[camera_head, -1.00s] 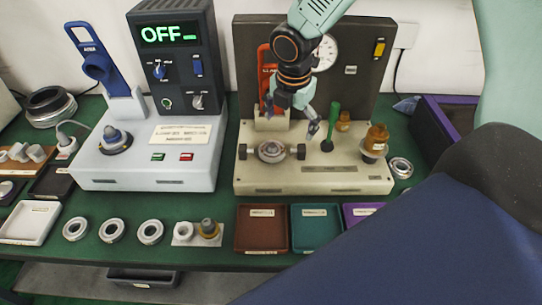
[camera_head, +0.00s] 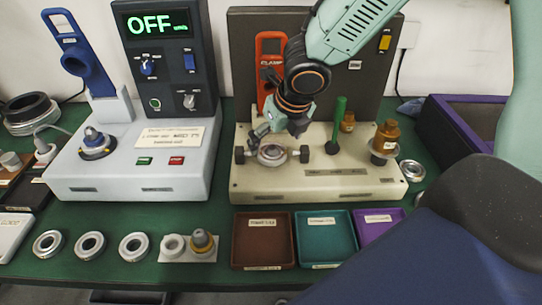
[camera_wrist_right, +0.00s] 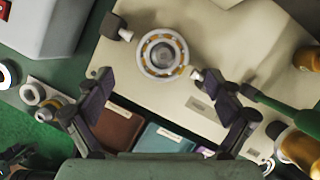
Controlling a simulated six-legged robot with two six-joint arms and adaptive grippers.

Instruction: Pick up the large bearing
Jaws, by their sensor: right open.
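A metal bearing ring (camera_head: 273,155) sits in the fixture on the beige test station (camera_head: 318,186), between two dark clamp knobs. In the right wrist view the bearing (camera_wrist_right: 162,53) shows its round centre and brownish balls. My right gripper (camera_head: 281,133) is above and just behind it in the head view, partly hiding it. In the wrist view the open right gripper (camera_wrist_right: 156,88) has its two dark fingers spread, with nothing between them; the bearing lies beyond the tips. Which ring counts as the large one is not certain. My left gripper is not in view.
A green lever (camera_head: 338,125) and brass parts (camera_head: 385,137) stand right of the fixture. Three loose rings (camera_head: 90,245) lie in front on the green table. Brown (camera_head: 263,242), teal (camera_head: 325,240) and purple trays are at the front. A large dark-rimmed ring (camera_head: 27,112) is far left.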

